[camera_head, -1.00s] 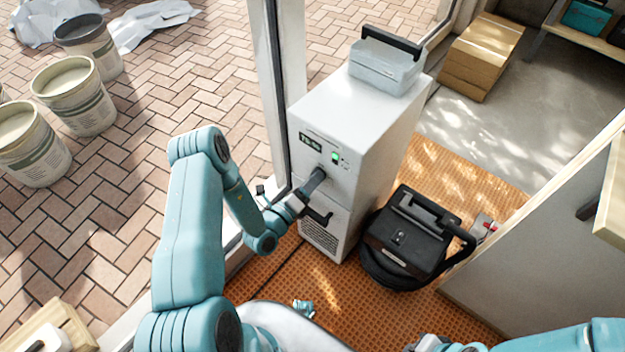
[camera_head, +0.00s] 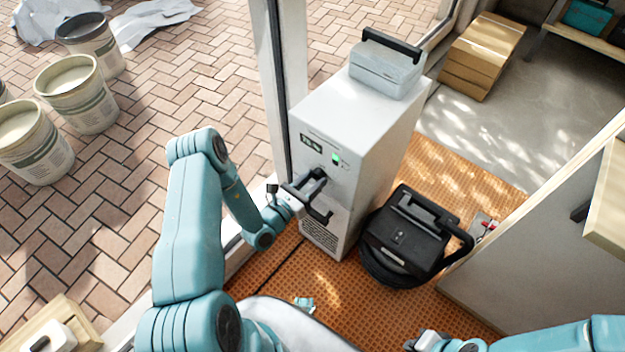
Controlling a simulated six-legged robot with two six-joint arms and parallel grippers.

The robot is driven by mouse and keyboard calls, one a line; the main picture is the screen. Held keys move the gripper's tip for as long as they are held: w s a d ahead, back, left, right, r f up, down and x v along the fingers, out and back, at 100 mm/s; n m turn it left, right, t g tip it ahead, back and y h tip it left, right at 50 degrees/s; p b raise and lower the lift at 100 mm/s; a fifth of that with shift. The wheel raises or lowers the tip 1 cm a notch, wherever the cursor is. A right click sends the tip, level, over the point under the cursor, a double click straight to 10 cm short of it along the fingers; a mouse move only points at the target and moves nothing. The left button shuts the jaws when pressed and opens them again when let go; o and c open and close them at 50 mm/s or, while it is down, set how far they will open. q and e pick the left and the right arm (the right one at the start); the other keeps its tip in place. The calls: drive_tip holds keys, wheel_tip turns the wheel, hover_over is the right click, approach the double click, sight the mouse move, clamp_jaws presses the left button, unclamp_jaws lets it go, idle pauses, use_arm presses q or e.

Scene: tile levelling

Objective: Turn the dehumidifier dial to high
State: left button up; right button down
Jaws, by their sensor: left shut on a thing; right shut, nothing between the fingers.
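The dehumidifier (camera_head: 370,142) is a tall white cabinet with a small dark display (camera_head: 311,143) and a lit green indicator (camera_head: 337,159) on its front. My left gripper (camera_head: 320,176) reaches the front panel from the left, below the display, and is shut on the dial. The dial is hidden behind the fingers, so its pointer and setting cannot be read. My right gripper (camera_head: 413,345) is at the bottom edge, shut and empty, well away from the cabinet and partly cut off by the frame.
A light-blue case with a black handle (camera_head: 387,68) sits on the cabinet. A black vacuum-like machine (camera_head: 408,235) stands just right of it on the orange mat (camera_head: 330,285). A glass door frame (camera_head: 283,95) is close on the left. Buckets (camera_head: 82,95) stand outside on paving.

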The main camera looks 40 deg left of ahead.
use_arm(q)
drive_tip(key=m+p, duration=0.1)
drive_tip(key=m, duration=0.3)
drive_tip(key=shift+r+m, duration=0.1)
drive_tip(key=shift+m, duration=0.2)
drive_tip(key=shift+m+p, duration=0.3)
drive_tip(key=shift+m, duration=1.6)
drive_tip(key=o, duration=1.1)
drive_tip(key=shift+c, duration=0.2)
drive_tip(key=s+a, duration=0.2)
drive_tip(key=s, duration=1.4)
drive_tip(key=shift+a+p, duration=0.2)
drive_tip(key=shift+p, duration=0.1)
